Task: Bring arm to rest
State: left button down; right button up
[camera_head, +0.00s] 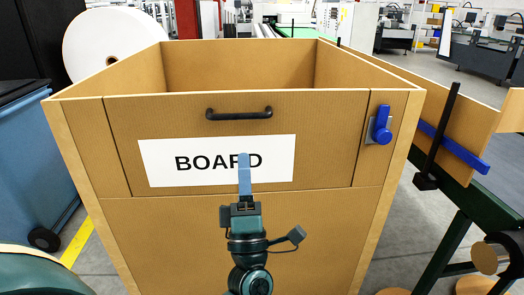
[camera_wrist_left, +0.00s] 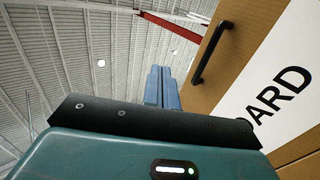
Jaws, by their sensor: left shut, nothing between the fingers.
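My left gripper (camera_head: 244,172) is in front of the large cardboard-coloured box (camera_head: 240,235), pointing up. Its blue fingers are shut with nothing between them and overlap the "BOARD" label (camera_head: 160,160) in the head view. In the left wrist view the closed fingers (camera_wrist_left: 162,88) stand up against the ceiling, with the box front to their right. They look apart from the box's black handle (camera_head: 239,114), which also shows in the wrist view (camera_wrist_left: 208,55). My right gripper is not in view.
A blue latch (camera_head: 380,126) sits at the box front's upper right. A blue wheeled bin (camera_head: 75,160) stands on the left, and a white roll (camera_head: 110,45) behind. A green-framed table (camera_head: 455,190) with a black post (camera_head: 440,130) stands close on the right.

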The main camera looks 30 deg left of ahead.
pick_arm(q)
jog(key=shift+s+d, duration=0.1)
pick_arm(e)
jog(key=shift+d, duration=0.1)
pick_arm(q)
jog(key=d+f+m+g+h+p, duration=0.1)
jog(key=d+f+m+h, duration=0.4)
jog(key=m+h, duration=0.4)
jog(key=d+f+m+g+h+p, duration=0.1)
jog(key=d+f+m+h+p, duration=0.15)
jog(key=f+m+h, duration=0.55)
jog(key=s+d+f+m+g, duration=0.1)
jog(key=s+f+m+g, duration=0.4)
jog(key=f, duration=0.4)
jog(key=s+d+f+m+g+h+p, duration=0.1)
jog(key=s+f+m+g, duration=0.4)
jog(key=s+f, duration=0.2)
notch_tip(320, 180, down, 2)
jog(key=shift+s+f+m+g, duration=0.1)
jog(key=shift+s+m+g, duration=0.2)
jog(key=shift+g, duration=0.1)
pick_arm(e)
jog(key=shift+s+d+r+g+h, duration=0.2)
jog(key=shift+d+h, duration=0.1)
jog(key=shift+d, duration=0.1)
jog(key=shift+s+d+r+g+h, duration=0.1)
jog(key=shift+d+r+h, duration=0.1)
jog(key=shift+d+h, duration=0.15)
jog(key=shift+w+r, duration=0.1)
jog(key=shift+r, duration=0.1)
